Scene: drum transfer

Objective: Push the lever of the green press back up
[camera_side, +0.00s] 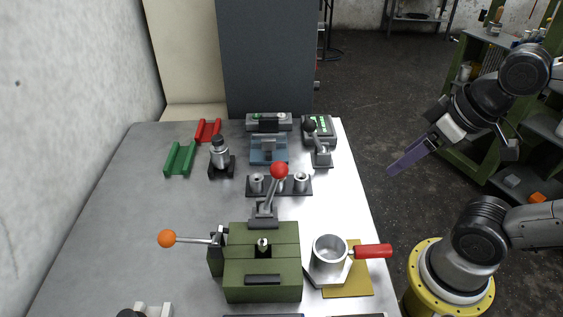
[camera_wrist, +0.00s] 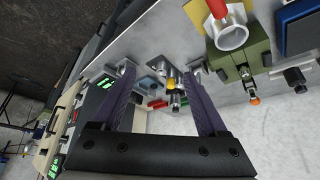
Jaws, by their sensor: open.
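The green press (camera_side: 262,280) is a green block at the front of the table. Its lever, a metal rod with an orange ball (camera_side: 167,238), sticks out to the left, close to horizontal. In the wrist view the press (camera_wrist: 257,52) and orange ball (camera_wrist: 254,100) are at the upper right. My gripper (camera_side: 391,171) is raised off the table's right side, well apart from the press. In the wrist view my gripper (camera_wrist: 161,72) has its two purple fingers wide apart, with nothing held between them.
A metal cup (camera_side: 329,254) with a red handle stands right of the press on a yellow plate (camera_side: 352,288). A red-ball lever (camera_side: 279,171) rises behind the press. Green (camera_side: 180,158) and red (camera_side: 208,130) channels lie at the back left. The table's left side is clear.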

